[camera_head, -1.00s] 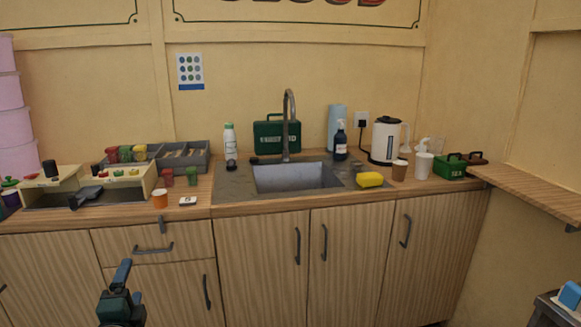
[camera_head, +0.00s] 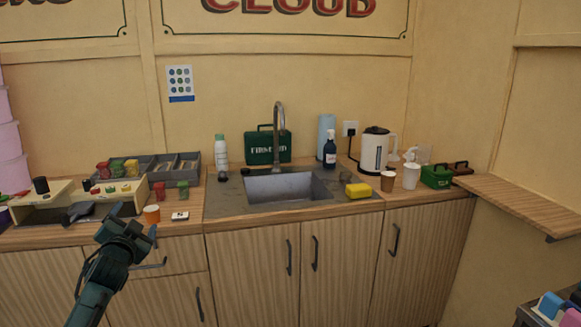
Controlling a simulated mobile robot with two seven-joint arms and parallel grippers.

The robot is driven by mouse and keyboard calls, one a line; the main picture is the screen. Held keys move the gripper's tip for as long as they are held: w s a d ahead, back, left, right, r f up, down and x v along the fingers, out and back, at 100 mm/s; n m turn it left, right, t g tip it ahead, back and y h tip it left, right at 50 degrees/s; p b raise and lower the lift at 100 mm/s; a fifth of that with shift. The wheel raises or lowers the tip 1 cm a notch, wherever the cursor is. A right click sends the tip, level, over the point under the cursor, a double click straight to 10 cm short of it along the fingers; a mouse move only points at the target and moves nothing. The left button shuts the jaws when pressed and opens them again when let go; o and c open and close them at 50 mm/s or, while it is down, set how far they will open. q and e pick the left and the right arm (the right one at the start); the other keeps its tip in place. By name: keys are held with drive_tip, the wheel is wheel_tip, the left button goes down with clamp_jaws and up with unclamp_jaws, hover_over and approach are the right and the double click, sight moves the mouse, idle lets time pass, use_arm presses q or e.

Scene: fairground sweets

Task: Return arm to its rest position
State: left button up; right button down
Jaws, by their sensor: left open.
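My left gripper (camera_head: 127,233) shows in the head view, raised at the lower left in front of the counter's front edge. Its dark teal arm comes up from the bottom edge. The jaws are open and I see nothing between them. The gripper overlaps the drawer front in the picture, below the orange cup (camera_head: 152,214) and the wooden sweet stand. My right gripper is not in view.
The wooden counter (camera_head: 190,229) holds a wooden stand (camera_head: 58,211), a grey divided tray (camera_head: 187,161), a sink (camera_head: 285,187), a yellow sponge (camera_head: 358,191), a kettle (camera_head: 375,153) and cups. A wooden shelf (camera_head: 525,203) juts out at right. The floor-side space before the cupboards looks clear.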

use_arm(q)
drive_tip(key=s+d+f+n+g+h, duration=0.1)
drive_tip(key=s+d+f+g+h, duration=0.15)
drive_tip(key=s+d+f, duration=0.55)
drive_tip(key=s+d+f+n+g+h, duration=0.1)
drive_tip(key=s+d+f+n+h, duration=0.25)
drive_tip(key=f, duration=0.75)
drive_tip(key=s+d+f+g, duration=0.1)
drive_tip(key=s+d+f, duration=0.2)
drive_tip(key=s, duration=0.6)
drive_tip(key=s+d+f+g+h, duration=0.1)
drive_tip(key=s+d+f, duration=0.1)
drive_tip(key=s+d, duration=0.3)
drive_tip(key=s+d+f+g, duration=0.1)
drive_tip(key=s+d+f, duration=0.2)
drive_tip(key=s, duration=1)
drive_tip(key=shift+s+d+f+m, duration=0.3)
drive_tip(key=shift+s+d+m, duration=0.1)
drive_tip(key=shift+d+m, duration=0.05)
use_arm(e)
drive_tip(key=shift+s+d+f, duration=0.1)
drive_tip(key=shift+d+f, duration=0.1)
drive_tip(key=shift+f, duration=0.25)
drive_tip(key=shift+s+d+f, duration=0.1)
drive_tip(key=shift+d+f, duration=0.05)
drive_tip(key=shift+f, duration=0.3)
use_arm(q)
drive_tip(key=shift+g, duration=0.25)
